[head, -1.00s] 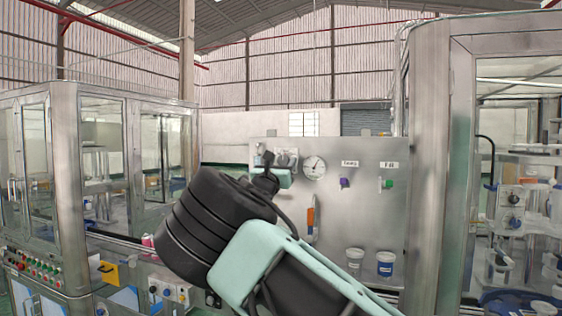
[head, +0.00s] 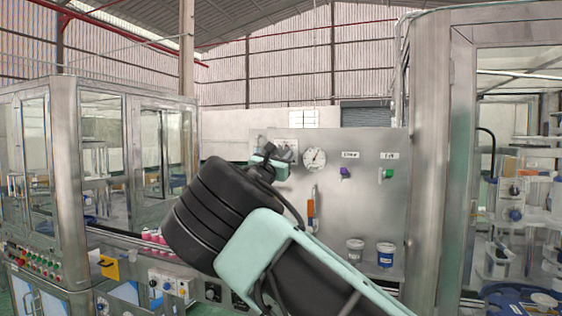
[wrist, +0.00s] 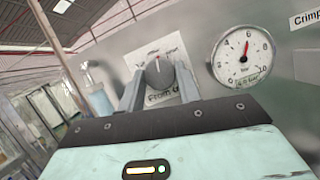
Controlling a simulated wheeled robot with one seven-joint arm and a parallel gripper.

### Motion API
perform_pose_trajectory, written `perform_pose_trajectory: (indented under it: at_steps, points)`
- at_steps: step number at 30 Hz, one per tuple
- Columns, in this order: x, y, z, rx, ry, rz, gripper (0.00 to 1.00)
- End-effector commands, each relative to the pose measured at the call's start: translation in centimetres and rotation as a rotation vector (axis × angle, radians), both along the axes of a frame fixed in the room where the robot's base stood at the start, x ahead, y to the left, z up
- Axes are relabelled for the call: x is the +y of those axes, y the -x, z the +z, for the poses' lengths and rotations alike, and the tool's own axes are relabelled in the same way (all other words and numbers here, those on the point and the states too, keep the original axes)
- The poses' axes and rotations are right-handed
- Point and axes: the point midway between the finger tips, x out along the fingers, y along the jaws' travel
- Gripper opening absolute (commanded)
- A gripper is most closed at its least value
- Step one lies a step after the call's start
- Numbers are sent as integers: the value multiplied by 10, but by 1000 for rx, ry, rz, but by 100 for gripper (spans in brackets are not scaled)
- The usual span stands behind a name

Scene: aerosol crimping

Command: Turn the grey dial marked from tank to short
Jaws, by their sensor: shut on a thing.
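The grey dial (wrist: 158,72) sits on a white plate marked "From" on the steel panel, with a red-tipped mark near its top. My gripper (wrist: 160,85) is shut on the dial, one finger on each side of it in the wrist view. The lower part of the plate's lettering is hidden behind the fingers and the gripper body. In the head view my gripper (head: 274,158) is at the panel's upper left, and it hides the dial there.
A round pressure gauge (wrist: 243,56) is just right of the dial. Farther right on the panel are a purple knob (head: 345,173) and a green knob (head: 386,174). An orange-handled lever (head: 311,208) hangs below the gauge.

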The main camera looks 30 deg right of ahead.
Motion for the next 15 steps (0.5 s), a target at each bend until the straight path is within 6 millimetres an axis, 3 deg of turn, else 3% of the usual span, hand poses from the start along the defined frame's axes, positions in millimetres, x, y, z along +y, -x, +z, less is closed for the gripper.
perform_pose_trajectory:
  at_steps: [15]
  points:
    - [2, -2, -1, -334, -259, 0, 11]
